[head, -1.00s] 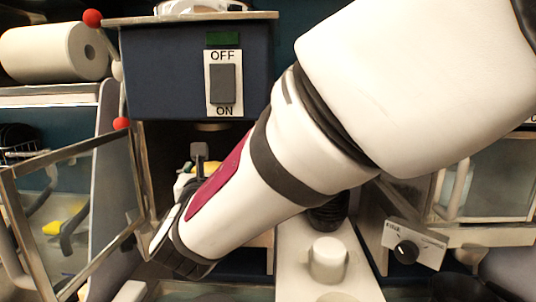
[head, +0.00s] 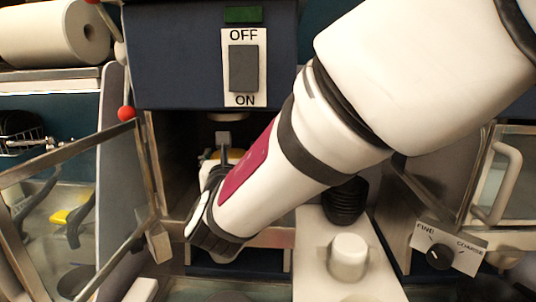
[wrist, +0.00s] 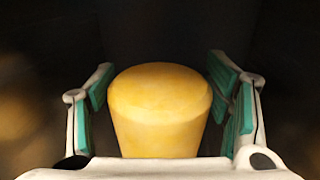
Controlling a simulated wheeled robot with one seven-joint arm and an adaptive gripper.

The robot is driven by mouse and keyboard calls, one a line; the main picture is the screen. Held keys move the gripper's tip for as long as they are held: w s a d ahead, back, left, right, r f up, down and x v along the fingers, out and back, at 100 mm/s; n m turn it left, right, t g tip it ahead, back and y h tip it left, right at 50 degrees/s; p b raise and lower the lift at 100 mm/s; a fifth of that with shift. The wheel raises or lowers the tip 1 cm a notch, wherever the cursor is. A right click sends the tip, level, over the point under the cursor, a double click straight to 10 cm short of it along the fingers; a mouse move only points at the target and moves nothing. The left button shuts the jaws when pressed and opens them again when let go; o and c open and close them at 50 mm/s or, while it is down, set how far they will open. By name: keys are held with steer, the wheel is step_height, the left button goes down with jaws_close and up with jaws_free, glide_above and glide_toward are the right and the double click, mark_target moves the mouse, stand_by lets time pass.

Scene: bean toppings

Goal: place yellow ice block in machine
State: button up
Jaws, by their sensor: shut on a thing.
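The yellow ice block (wrist: 160,112) is a rounded, tapered block with a flat end, between the teal-padded fingers of my gripper (wrist: 164,92) in the wrist view. My gripper is shut on it. The machine (head: 180,60) is a dark blue housing with an OFF/ON switch (head: 243,68) and an open bay (head: 180,150) below. In the head view my gripper (head: 224,158) reaches into this bay, and a small yellow patch of the block (head: 236,156) shows there. My arm hides much of the bay, so I cannot tell whether the block touches the machine.
A clear-paned door (head: 75,210) stands open on the left. A paper roll (head: 55,32) lies on the upper left shelf. A FINE/COARSE dial (head: 440,257) and a handled glass-fronted unit (head: 515,170) are on the right. A white knobbed piece (head: 348,258) stands below my arm.

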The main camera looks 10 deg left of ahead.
steer(key=shift+w+f, duration=0.15)
steer(key=o, duration=1.8)
steer(key=shift+f, duration=0.15)
steer(key=shift+s, duration=0.4)
steer(key=p+v, duration=0.1)
steer(key=v, duration=1)
steer(key=shift+s+d+p, duration=0.15)
steer(key=shift+p, duration=0.15)
